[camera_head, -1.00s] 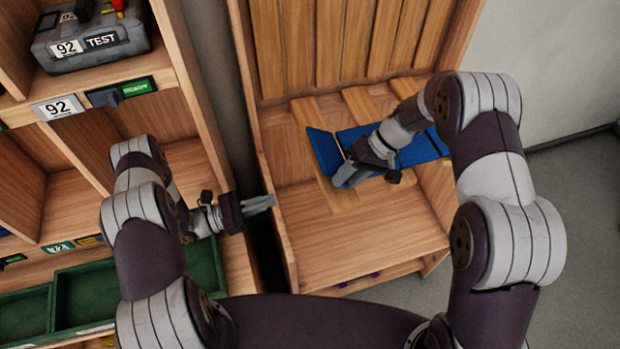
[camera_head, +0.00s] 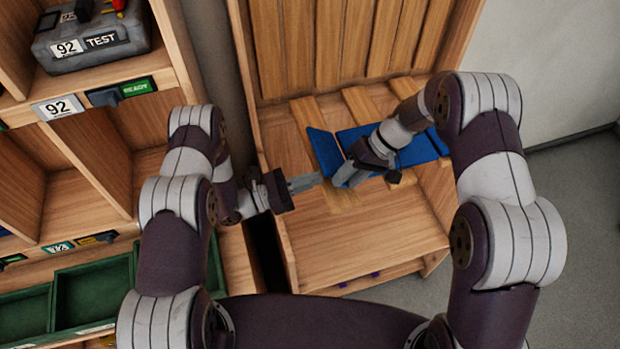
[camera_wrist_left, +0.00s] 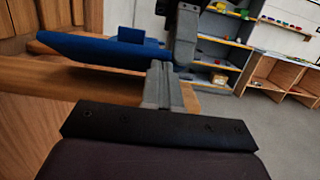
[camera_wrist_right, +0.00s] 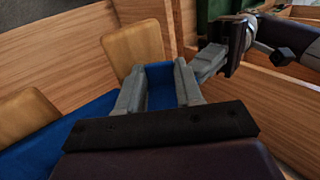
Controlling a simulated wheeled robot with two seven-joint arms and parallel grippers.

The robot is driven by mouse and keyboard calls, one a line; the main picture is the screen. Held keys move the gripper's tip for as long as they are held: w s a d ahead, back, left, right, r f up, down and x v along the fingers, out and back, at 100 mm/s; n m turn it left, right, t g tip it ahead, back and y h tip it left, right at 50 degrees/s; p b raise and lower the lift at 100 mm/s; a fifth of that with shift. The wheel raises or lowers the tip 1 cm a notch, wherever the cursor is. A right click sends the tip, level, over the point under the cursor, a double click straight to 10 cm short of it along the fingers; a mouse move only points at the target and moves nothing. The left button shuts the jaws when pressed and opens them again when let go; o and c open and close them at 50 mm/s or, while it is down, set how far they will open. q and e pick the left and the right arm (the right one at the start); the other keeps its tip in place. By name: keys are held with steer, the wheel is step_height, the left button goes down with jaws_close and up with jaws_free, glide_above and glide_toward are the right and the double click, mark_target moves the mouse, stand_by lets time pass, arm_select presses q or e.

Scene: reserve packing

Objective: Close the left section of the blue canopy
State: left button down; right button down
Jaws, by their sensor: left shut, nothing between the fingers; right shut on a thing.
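The blue canopy lies low over the wooden slats in the wooden bay. Its left section (camera_head: 325,152) is a narrow panel, set apart by a thin gap from the wider blue part (camera_head: 418,150). My right gripper (camera_head: 340,184) is shut on a part of the blue canopy; the right wrist view shows blue between its fingers (camera_wrist_right: 160,88). My left gripper (camera_head: 318,180) is shut and empty beside the left section's near edge, close to the right fingertips. In the left wrist view the blue panel (camera_wrist_left: 105,52) rises beyond the left fingers (camera_wrist_left: 160,85). The exact grip point is partly hidden.
A wooden shelf (camera_head: 100,150) with a grey case (camera_head: 92,40) and green trays (camera_head: 95,290) stands at left. The bay's left side wall (camera_head: 275,225) lies under my left arm. The bay's front floor (camera_head: 360,235) is clear.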

arm_select(q)
steer(key=shift+w+d+r+y, duration=0.15)
steer(key=shift+d+r+y, duration=0.15)
steer(key=shift+r, duration=0.25)
steer(key=shift+d+r+g, duration=0.1)
steer(key=shift+r+g, duration=0.05)
steer(key=shift+g, duration=0.15)
arm_select(e)
steer(key=c, duration=0.7)
jaws_free()
